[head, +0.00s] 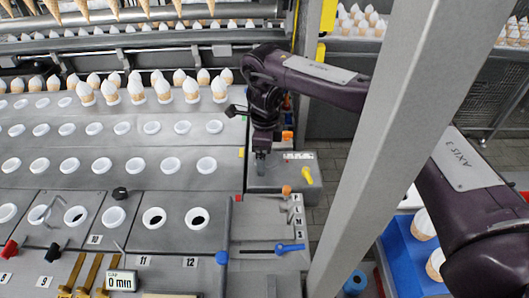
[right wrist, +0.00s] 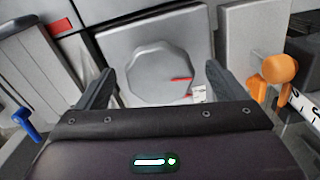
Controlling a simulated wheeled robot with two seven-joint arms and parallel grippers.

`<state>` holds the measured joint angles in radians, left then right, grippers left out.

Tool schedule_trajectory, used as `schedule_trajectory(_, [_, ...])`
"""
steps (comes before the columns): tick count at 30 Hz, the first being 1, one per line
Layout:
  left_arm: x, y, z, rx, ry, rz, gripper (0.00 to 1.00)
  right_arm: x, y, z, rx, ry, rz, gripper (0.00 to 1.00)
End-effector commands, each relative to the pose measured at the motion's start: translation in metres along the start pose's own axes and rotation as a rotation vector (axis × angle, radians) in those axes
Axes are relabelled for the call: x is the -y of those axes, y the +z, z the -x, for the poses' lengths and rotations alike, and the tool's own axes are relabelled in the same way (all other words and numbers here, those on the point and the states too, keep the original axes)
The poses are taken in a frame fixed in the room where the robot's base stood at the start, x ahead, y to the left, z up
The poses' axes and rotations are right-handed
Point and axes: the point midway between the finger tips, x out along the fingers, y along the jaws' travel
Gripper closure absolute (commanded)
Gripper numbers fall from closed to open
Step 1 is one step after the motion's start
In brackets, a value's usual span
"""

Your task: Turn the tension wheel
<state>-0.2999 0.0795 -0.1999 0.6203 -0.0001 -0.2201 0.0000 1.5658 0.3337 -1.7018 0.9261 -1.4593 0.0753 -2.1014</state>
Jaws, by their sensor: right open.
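The tension wheel is the grey, many-sided knob (right wrist: 155,72) on a square plate in the right wrist view, with a red mark at its right edge. My right gripper (right wrist: 161,76) is open, its two dark fingers spread to the left and right of the wheel in that view. I cannot tell whether they touch it. In the head view my right gripper (head: 262,152) points down over a grey metal box (head: 285,181), and the arm largely hides the wheel there. My left gripper is not in view.
A yellow lever (head: 307,175) and an orange knob (head: 286,189) sit close to the gripper. A blue-handled lever (head: 290,247) lies nearer on the panel. A grey post (head: 375,150) crosses in front of my right arm. Filled cones (head: 163,90) stand in the plates at left.

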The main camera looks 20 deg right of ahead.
Motion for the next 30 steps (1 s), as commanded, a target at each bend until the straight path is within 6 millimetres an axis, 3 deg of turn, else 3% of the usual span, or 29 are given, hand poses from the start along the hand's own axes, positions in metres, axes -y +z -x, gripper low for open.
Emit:
schedule_trajectory(5, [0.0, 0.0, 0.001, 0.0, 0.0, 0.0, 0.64, 0.0, 0.0, 0.007, -0.001, -0.003, 0.002, 0.09])
schedule_trajectory(18, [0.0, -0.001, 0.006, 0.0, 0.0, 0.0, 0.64, 0.001, 0.0, 0.072, 0.0, -0.003, 0.001, 0.09])
schedule_trajectory(30, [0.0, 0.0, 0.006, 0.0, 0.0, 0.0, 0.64, 0.0, 0.0, 0.078, 0.0, 0.0, 0.0, 0.09])
